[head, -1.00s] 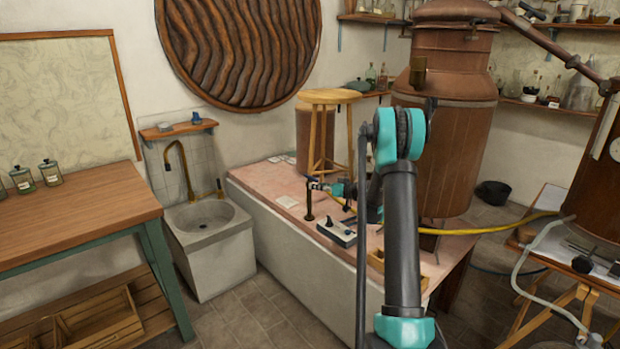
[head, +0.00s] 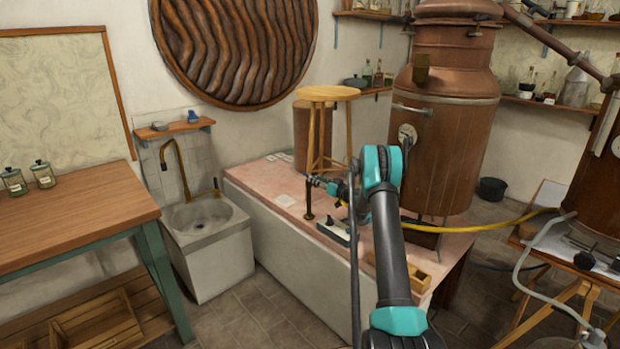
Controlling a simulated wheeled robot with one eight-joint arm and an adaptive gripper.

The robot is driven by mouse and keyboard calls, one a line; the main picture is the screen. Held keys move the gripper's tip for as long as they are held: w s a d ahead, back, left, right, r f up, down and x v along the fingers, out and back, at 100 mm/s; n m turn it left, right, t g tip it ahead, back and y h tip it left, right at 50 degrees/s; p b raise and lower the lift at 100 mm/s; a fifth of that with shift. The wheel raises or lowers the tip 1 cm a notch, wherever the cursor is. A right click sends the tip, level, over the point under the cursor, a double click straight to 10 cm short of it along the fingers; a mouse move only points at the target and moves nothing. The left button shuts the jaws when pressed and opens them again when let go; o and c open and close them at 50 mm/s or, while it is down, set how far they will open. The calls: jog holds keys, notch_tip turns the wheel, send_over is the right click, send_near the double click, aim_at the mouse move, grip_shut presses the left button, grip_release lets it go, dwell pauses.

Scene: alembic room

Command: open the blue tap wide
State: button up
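The blue tap (head: 316,181) is small in the head view. It sits on top of a dark upright post (head: 309,202) on the pink-topped bench, and some blue shows at its top. My gripper (head: 334,189) is at the tap's right side, partly hidden by my arm. It looks very close to the tap or touching it, but I cannot tell which. The fingers are too small and dark to tell whether they are open or shut. How far the tap is turned is not clear.
A wooden stool (head: 328,95) stands on the pink bench (head: 262,178) behind the tap. A large copper still (head: 455,130) stands behind my arm. A grey control box (head: 334,232), a wooden tray (head: 424,272) and a yellow hose (head: 490,227) are nearby. A stone sink (head: 205,225) is at left.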

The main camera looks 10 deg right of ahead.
aim_at(304, 173)
jog(key=shift+x, duration=2.55)
jog(key=shift+c, duration=0.6)
grip_shut()
